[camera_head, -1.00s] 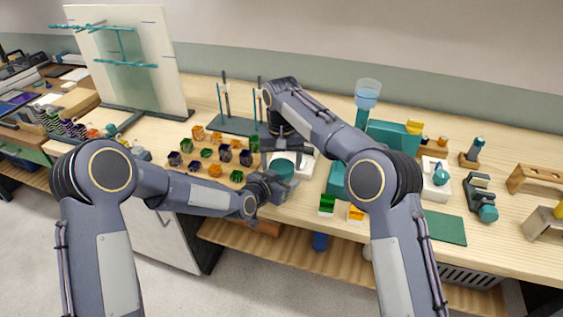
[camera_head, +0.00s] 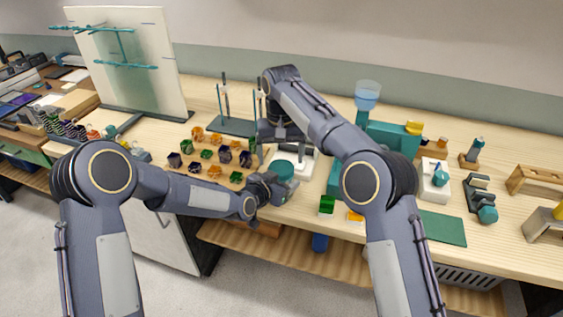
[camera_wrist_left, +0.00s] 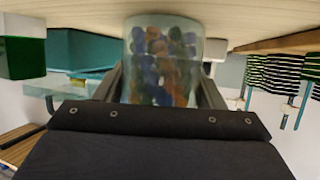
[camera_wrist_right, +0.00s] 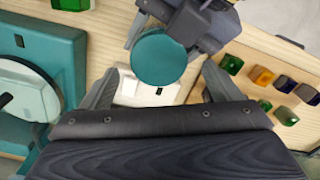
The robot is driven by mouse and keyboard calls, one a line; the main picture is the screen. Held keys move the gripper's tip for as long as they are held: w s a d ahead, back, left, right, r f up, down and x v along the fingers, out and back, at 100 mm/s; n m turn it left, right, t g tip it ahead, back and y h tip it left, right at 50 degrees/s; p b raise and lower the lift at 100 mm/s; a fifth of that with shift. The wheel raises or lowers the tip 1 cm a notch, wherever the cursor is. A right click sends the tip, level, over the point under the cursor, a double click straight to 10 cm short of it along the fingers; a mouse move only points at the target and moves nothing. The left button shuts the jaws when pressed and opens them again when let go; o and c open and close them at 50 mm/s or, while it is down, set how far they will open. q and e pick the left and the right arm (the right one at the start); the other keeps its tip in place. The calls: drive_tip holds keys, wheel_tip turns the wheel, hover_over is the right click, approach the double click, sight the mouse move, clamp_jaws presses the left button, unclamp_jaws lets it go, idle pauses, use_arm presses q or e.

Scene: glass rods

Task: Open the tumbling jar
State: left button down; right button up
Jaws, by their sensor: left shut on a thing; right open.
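The tumbling jar (camera_wrist_left: 163,65) is clear with a mass of blue, red and green pieces inside; it stands between my left fingers in the left wrist view. Its round teal lid (camera_wrist_right: 159,57) is on top and also shows in the head view (camera_head: 283,168). My left gripper (camera_head: 279,187) is shut on the jar's body at the bench's front. My right gripper (camera_wrist_right: 160,82) is open, with the lid showing ahead between its fingers and apart from them. In the head view the right gripper (camera_head: 286,146) is behind the lid, partly hidden by its wrist.
A white base (camera_head: 302,165) is on the bench close to the jar. Several coloured glass cubes (camera_head: 214,156) stand to its left on a wooden board. A teal machine (camera_head: 392,136) stands to the right. A rack with thin rods (camera_head: 233,126) is behind.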

use_arm(q)
drive_tip(key=shift+c, duration=1.3)
unclamp_jaws()
